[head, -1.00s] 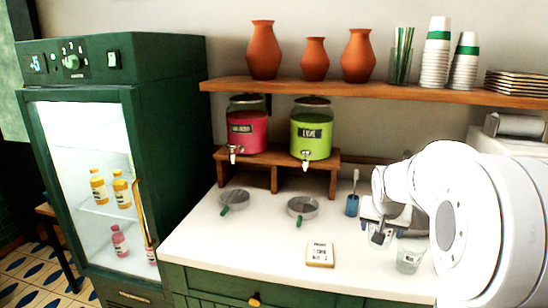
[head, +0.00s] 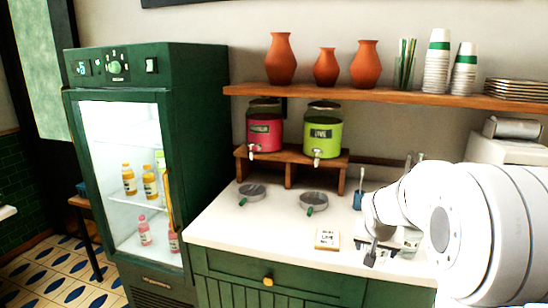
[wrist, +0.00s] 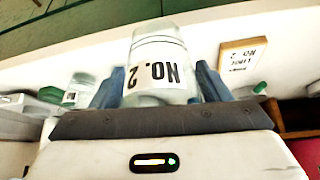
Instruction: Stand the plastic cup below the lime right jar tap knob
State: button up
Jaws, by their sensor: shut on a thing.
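The clear plastic cup (wrist: 158,60), marked "NO. 2", sits between the two blue fingers of my gripper (wrist: 160,88) in the wrist view. My gripper is shut on it. In the head view my gripper (head: 371,256) is over the front right of the white counter, and the held cup is hard to make out there. The lime jar (head: 322,136) is the green right one on the wooden stand. Its pale tap (head: 317,154) hangs at the front, above a round drip tray (head: 313,202). My gripper is apart from the tap, nearer and to the right.
A pink jar (head: 265,132) stands left of the lime jar, above another drip tray (head: 251,193). A blue container (head: 358,199) stands behind my gripper. A shelf (head: 380,98) with vases and cups runs above.

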jog(key=a+f+n+y, duration=0.1)
jog(key=a+f, duration=0.7)
jog(key=a, duration=0.3)
jog(key=shift+w+a+f+n, duration=0.15)
jog(key=shift+w+a+n, duration=0.15)
jog(key=shift+w+a, duration=0.15)
